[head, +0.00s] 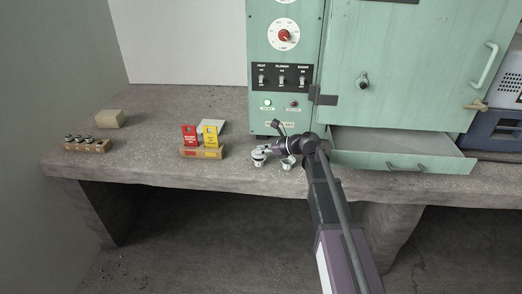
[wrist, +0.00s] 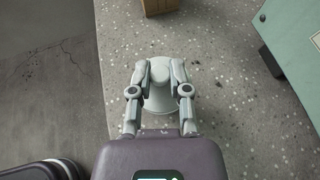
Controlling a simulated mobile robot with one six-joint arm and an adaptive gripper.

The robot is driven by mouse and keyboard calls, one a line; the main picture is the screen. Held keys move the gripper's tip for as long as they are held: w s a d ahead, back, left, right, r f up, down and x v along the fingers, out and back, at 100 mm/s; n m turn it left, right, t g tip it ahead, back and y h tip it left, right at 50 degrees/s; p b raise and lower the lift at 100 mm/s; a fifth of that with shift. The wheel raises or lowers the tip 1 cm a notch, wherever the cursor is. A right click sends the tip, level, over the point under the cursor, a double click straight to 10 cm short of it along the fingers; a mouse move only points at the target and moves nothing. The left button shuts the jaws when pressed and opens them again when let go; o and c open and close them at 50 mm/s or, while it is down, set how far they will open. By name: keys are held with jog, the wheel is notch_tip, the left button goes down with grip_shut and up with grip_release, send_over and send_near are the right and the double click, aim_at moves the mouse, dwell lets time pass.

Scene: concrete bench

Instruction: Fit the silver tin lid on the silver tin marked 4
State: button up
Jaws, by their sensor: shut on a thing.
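My gripper (wrist: 160,78) is shut on a pale silver, round piece, which looks like the tin lid (wrist: 160,98), between its two fingers. In the head view my gripper (head: 264,150) is low over the bench near its front edge. A small pale silver tin (head: 259,161) stands directly below it. Whether the lid touches this tin or is just above it, I cannot tell. No number 4 is readable on either.
The concrete bench (head: 140,160) has free room at left. A wooden holder (head: 202,153) with red and yellow cards stands left of my gripper. A rack of small jars (head: 87,145) and a beige block (head: 110,118) are farther left. The green cabinet's drawer (head: 400,160) is open at right.

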jog(key=shift+f+b, duration=0.7)
jog(key=shift+f, duration=0.05)
jog(key=o, duration=0.8)
jog(key=shift+r, duration=0.15)
